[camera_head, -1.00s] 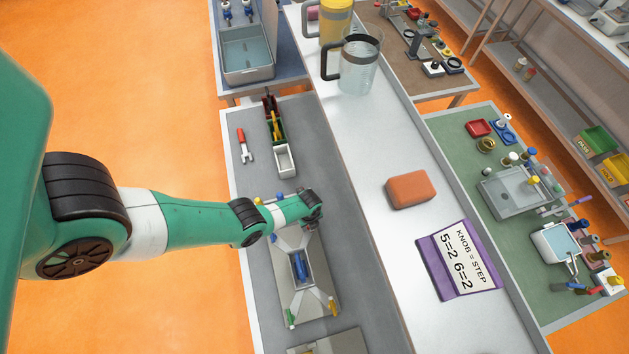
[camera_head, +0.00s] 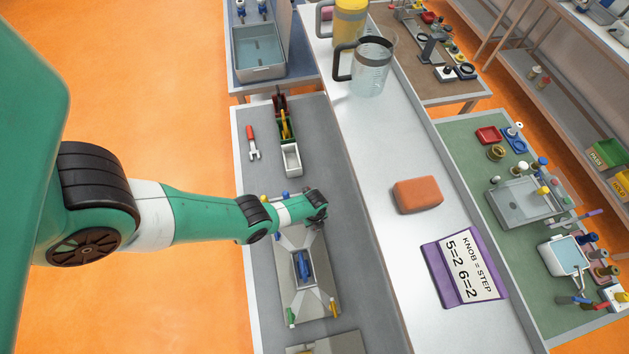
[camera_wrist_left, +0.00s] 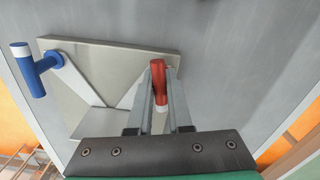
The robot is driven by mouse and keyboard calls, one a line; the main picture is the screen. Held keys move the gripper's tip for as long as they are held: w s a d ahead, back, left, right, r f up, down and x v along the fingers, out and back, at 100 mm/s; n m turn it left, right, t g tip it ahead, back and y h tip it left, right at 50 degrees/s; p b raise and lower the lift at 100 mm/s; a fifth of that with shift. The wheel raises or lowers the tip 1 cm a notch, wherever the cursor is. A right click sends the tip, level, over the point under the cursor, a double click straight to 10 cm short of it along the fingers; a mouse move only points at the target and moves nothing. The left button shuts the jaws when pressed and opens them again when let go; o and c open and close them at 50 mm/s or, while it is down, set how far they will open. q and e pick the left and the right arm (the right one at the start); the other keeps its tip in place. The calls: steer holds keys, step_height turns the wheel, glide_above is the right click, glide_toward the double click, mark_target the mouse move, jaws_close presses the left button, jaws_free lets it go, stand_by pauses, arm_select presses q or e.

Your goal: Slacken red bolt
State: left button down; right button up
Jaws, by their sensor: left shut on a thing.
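The red bolt (camera_wrist_left: 158,72) shows in the left wrist view near the edge of a metal plate (camera_wrist_left: 108,68). It has a red bar handle with a white end. My left gripper (camera_wrist_left: 159,92) is shut on the red handle, with one finger on each side. In the head view my left gripper (camera_head: 316,205) is over the far end of the plate (camera_head: 293,292), and its wrist hides the red bolt. A blue T-handled bolt (camera_wrist_left: 38,68) stands at the plate's left corner in the left wrist view. My right gripper is in neither view.
A blue part (camera_head: 303,265) sits mid-plate. Green (camera_head: 291,316) and yellow (camera_head: 333,308) bolts stand at its near corners. A red-handled wrench (camera_head: 252,143) and a white bin (camera_head: 291,160) lie farther back. A raised white shelf (camera_head: 385,150) runs along the right.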

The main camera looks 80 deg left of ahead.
arm_select(q)
steer(key=n, duration=0.4)
steer(key=shift+n, duration=0.4)
steer(key=n, duration=2.1)
steer(key=shift+n, duration=0.3)
steer(key=n, duration=0.4)
steer(key=shift+n, duration=2.2)
